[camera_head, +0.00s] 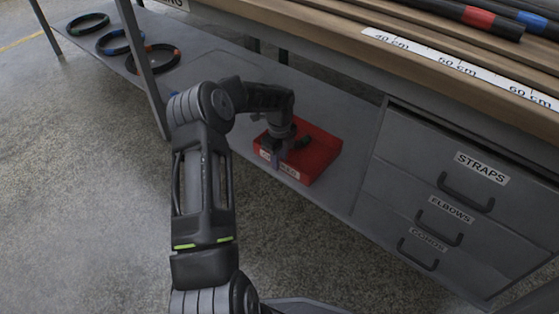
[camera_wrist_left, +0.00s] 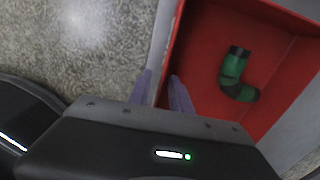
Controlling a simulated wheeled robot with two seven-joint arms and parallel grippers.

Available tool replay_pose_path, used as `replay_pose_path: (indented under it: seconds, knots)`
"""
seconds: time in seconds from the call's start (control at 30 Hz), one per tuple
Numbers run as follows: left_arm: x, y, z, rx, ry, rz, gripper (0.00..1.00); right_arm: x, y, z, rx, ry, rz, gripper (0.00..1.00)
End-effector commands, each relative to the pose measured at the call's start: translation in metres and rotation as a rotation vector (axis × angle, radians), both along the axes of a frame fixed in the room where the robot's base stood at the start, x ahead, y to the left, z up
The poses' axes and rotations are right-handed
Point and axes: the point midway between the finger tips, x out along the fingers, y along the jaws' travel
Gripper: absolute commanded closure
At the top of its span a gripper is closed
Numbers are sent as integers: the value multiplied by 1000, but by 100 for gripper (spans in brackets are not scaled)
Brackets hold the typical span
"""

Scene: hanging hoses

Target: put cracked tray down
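The cracked tray (camera_head: 318,153) is a red open box with a white label on its front, partly covered by my left gripper. It appears level at the grey lower shelf; I cannot tell whether it touches the shelf. My left gripper (camera_head: 279,158) is at its front wall. In the left wrist view, the fingers (camera_wrist_left: 161,92) straddle the wall of the tray (camera_wrist_left: 205,50), close together, one inside and one outside, and look shut on it. A green elbow with black ends (camera_wrist_left: 236,75) lies inside the tray. My right gripper is not in view.
The lower shelf (camera_head: 345,190) has bare room around the tray. Drawers labelled STRAPS, ELBOWS and a third word (camera_head: 450,210) stand to the right. Hose rings (camera_head: 152,60) lie at the far left. The wooden bench top (camera_head: 330,35) overhangs the shelf.

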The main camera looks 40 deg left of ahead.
Motion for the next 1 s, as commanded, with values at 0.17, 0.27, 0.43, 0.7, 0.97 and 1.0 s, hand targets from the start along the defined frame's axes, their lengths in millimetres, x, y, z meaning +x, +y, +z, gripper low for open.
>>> replay_pose_path:
  seconds: [0.17, 0.27, 0.43, 0.7, 0.97, 1.0]
  knots:
    - [1, 0, 29, 1, -2, -1, 75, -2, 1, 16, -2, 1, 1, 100]
    - [0, 0, 47, 1, -1, -1, 75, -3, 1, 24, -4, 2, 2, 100]
    - [0, 0, 68, 0, 0, 0, 75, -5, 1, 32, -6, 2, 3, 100]
    - [0, 0, 73, -1, 1, -1, 75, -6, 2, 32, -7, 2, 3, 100]
    - [0, 0, 73, 0, 1, -1, 75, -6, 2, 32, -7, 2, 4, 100]
    - [0, 0, 73, 0, 1, -1, 75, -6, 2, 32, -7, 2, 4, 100]
